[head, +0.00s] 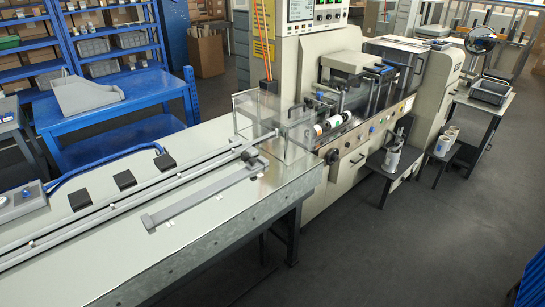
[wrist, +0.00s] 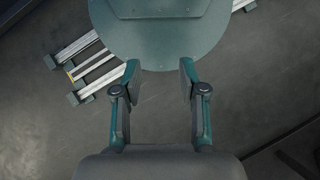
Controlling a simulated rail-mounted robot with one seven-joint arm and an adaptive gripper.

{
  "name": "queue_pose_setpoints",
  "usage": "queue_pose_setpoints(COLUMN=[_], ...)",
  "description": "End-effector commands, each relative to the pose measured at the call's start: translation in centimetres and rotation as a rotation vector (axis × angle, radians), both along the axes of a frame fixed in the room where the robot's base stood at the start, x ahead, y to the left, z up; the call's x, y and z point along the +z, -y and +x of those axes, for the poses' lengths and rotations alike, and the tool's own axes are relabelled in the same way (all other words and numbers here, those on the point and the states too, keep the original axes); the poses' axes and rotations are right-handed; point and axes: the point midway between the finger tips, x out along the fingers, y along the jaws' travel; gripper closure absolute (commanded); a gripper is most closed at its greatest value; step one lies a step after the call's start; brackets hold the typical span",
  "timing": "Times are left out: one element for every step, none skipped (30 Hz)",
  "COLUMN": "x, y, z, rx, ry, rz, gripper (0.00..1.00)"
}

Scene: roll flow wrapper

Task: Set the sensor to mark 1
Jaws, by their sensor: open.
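A long grey slide bar (head: 195,198) lies along the front part of the steel table top. A small block with a dark knob (head: 252,155) sits at its far right end, by the clear guard, and looks like the sensor. Small white marks (head: 168,224) are on the table along the bar's near side; their numbers are too small to read. My gripper (wrist: 160,80) shows only in the wrist view. It is open and empty, its fingers pointing away over the dark floor. The sensor and bar are not in the wrist view.
Long parallel rails (head: 110,205) run behind the bar, with several black pads (head: 124,180) beyond them. A clear guard box (head: 290,125) and the wrapper machine (head: 350,150) stand at the table's right end. The floor (head: 400,255) in front is open.

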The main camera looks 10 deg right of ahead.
Motion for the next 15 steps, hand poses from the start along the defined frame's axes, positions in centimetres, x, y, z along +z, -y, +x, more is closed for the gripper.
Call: queue_pose_setpoints(x=[-0.3, -0.4, -0.4, -0.4, -0.4, -0.4, -0.4, -0.4, -0.4, -0.4, -0.3, -0.3, -0.2, -0.1, 0.0], y=[0.0, 0.1, 0.1, 0.1, 0.2, 0.2, 0.3, 0.3, 0.3, 0.4, 0.4, 0.5, 0.5, 0.6, 0.7], z=[1.4, 2.0, 2.8, 3.3, 3.9, 4.7, 5.3, 6.0, 6.9, 7.7, 8.3, 9.5, 10.3, 11.3, 12.8], rx=[0.023, 0.038, 0.059, 0.073, 0.089, 0.111, 0.127, 0.145, 0.168, 0.187, 0.205, 0.233, 0.255, 0.282, 0.315], ry=[0.008, 0.012, 0.016, 0.018, 0.021, 0.024, 0.027, 0.03, 0.035, 0.038, 0.04, 0.045, 0.049, 0.053, 0.058], rz=[0.014, 0.023, 0.035, 0.043, 0.053, 0.065, 0.075, 0.084, 0.098, 0.108, 0.118, 0.133, 0.145, 0.158, 0.176], gripper=[0.58, 0.58, 0.58, 0.58, 0.58, 0.58, 0.58, 0.58, 0.58, 0.58, 0.58, 0.58, 0.58, 0.58, 0.58])
